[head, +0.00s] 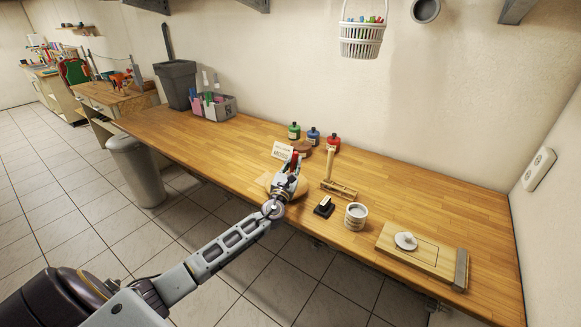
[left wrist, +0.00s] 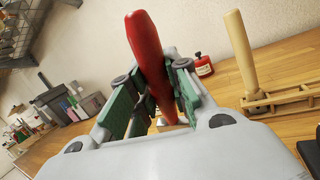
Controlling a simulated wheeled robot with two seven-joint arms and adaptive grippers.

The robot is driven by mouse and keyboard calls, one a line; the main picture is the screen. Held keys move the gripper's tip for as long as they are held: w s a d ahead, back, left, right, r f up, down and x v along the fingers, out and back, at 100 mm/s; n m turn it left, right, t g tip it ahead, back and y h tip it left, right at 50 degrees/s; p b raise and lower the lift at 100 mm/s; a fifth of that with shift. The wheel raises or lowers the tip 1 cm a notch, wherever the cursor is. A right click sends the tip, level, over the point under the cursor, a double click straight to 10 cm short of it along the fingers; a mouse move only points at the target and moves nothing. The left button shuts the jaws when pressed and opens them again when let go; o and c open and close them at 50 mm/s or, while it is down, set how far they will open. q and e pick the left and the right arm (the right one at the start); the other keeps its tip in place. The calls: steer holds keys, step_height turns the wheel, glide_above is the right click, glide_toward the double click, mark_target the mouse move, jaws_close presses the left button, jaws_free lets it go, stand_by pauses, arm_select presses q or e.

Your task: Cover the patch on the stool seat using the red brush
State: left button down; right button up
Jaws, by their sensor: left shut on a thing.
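My left gripper (head: 291,172) is shut on the red brush, whose red handle (head: 295,157) points up between the fingers. In the left wrist view the thick red handle (left wrist: 147,50) stands between the green-padded fingers (left wrist: 157,95). The brush's bristles are hidden. A tan rounded surface, seemingly the stool seat (head: 264,181), shows at the bench's front edge beside and under my gripper. It is mostly covered by the gripper, and I cannot make out the patch. My right gripper is not in view.
Green (head: 294,132), blue (head: 313,137) and red (head: 333,143) bottles stand behind, near a white card (head: 282,151). A wooden upright stand (head: 329,167), black block (head: 324,207), pale tin (head: 356,216) and wooden board (head: 410,258) lie rightward. The bench's left stretch (head: 205,140) is clear.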

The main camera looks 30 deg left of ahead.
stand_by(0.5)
arm_select(q)
steer(key=shift+s+p, duration=0.3)
steer(key=shift+s, duration=0.85)
steer(key=shift+w, duration=0.15)
steer(key=shift+w+f+b, duration=0.1)
steer(key=shift+w+b, duration=0.25)
steer(key=shift+w, duration=0.7)
steer(key=shift+s, duration=0.15)
steer(key=shift+s+p, duration=0.35)
steer(key=shift+s, duration=0.7)
steer(key=shift+w, duration=0.1)
